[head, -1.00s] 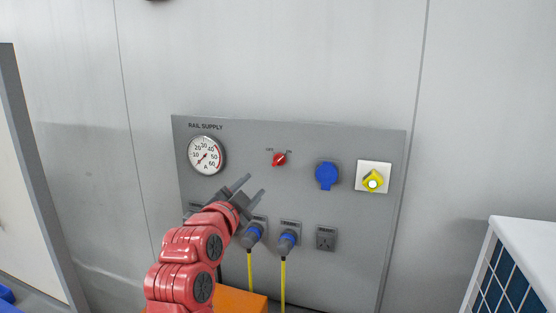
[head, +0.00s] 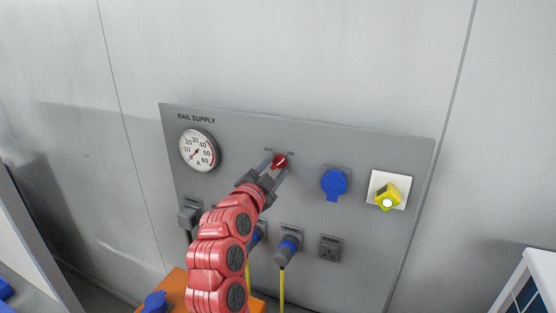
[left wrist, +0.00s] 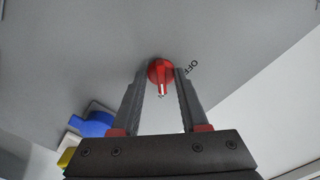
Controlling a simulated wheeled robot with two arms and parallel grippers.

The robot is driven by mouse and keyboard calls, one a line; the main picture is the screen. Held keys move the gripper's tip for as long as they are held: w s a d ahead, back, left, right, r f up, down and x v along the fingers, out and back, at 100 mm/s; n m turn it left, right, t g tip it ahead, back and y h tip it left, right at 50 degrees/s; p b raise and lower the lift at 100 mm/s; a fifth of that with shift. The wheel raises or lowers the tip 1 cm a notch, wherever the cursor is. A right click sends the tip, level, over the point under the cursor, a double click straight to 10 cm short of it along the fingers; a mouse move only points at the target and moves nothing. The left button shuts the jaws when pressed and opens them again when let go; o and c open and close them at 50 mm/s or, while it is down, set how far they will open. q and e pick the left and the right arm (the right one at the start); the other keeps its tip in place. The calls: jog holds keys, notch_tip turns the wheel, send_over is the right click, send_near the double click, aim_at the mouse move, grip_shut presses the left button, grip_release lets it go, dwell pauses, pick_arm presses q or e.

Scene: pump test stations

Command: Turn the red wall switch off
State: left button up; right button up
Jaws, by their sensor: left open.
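The red wall switch (head: 280,161) is a small rotary knob on the grey RAIL SUPPLY panel (head: 230,128), with OFF and ON labels above it. In the head view its pointer appears tilted toward ON. My left gripper (head: 273,168) is open, with its fingertips at the knob. In the left wrist view the red switch (left wrist: 161,76) lies between the tips of my open left gripper (left wrist: 160,80), with its white mark toward the gripper and the OFF label beside it. I cannot tell whether the fingers touch it. My right gripper is not in view.
A round ammeter (head: 199,150) is left of the switch. A blue covered socket (head: 334,183) and a yellow knob on a white plate (head: 388,193) are to the right. Below are a plug with a yellow cable (head: 288,249), a grey socket (head: 330,247) and an orange box (head: 176,291).

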pick_arm(q)
jog(key=shift+s+a+r, duration=0.1)
jog(key=shift+s+a, duration=0.05)
jog(key=shift+s, duration=0.05)
jog(key=shift+c, duration=0.5)
grip_shut()
